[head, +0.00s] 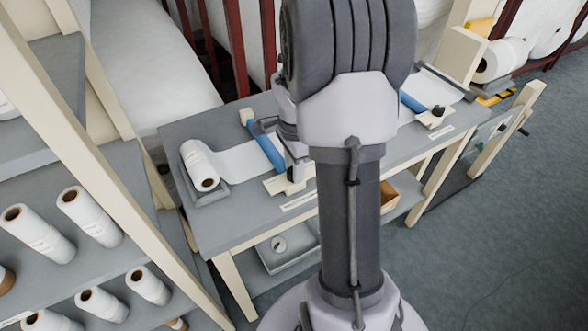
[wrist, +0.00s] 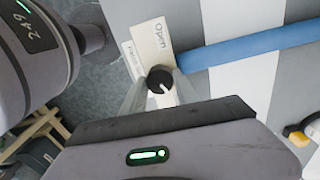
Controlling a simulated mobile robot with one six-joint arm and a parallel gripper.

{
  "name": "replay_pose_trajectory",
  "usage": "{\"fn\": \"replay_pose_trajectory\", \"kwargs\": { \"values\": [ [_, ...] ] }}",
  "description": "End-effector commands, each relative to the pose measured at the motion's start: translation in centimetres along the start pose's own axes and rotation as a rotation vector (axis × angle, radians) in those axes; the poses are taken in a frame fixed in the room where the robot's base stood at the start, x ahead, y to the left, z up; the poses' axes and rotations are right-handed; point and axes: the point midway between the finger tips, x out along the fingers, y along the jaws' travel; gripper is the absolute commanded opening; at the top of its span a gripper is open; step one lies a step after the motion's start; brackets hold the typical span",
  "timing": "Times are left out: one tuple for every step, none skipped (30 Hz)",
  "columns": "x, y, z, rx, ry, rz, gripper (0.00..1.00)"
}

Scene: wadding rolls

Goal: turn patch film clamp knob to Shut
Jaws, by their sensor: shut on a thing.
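A round black knob (wrist: 159,76) with a white pointer line stands on a cream plate (wrist: 151,40) in the wrist view. The plate reads "Open" on its upper part; its lower part is hidden by my gripper. The pointer slants toward the lower right, away from the word "Open". My gripper (wrist: 160,88) is shut on the knob, one pale finger on either side. A blue clamp bar (wrist: 245,46) lies across a white film strip (wrist: 231,20) beside the plate. In the head view this blue bar (head: 267,149) and cream plate (head: 273,184) show left of my arm, which hides much there.
A white roll (head: 198,164) sits at the left of the grey bench (head: 238,212). A second station with a blue bar (head: 412,102) and black knob (head: 438,111) lies right of my arm. A shelf rack with several rolls (head: 90,216) stands close at left.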

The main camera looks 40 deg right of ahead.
Motion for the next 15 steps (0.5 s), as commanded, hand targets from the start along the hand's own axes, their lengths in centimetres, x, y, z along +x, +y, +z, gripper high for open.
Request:
{"fn": "replay_pose_trajectory", "kwargs": {
  "values": [
    [0.03,-0.01,0.0,0.012,0.0,0.0,0.0],
    [0.02,-0.01,0.0,0.018,0.0,0.0,0.0],
    [0.01,-0.01,0.0,0.026,0.0,0.0,0.0],
    [0.0,-0.01,0.0,0.032,0.0,0.0,0.0],
    [0.0,-0.01,0.0,0.036,0.0,0.0,0.0],
    [-0.01,-0.01,0.01,0.041,0.0,0.0,0.0],
    [-0.01,-0.01,0.0,0.043,0.0,0.0,0.0],
    [-0.02,-0.01,0.0,0.045,0.0,0.0,0.0],
    [-0.03,-0.01,0.0,0.047,0.0,0.0,0.0],
    [-0.03,-0.01,0.0,0.048,0.0,0.0,0.0],
    [-0.03,-0.01,0.0,0.049,0.0,0.0,0.0],
    [-0.03,-0.01,0.0,0.049,0.0,0.0,0.0],
    [-0.04,-0.01,0.0,0.05,0.0,0.0,0.0],
    [-0.04,-0.01,0.0,0.05,0.0,0.0,0.0],
    [-0.04,-0.01,0.0,0.05,0.0,0.0,0.0]
  ]
}}
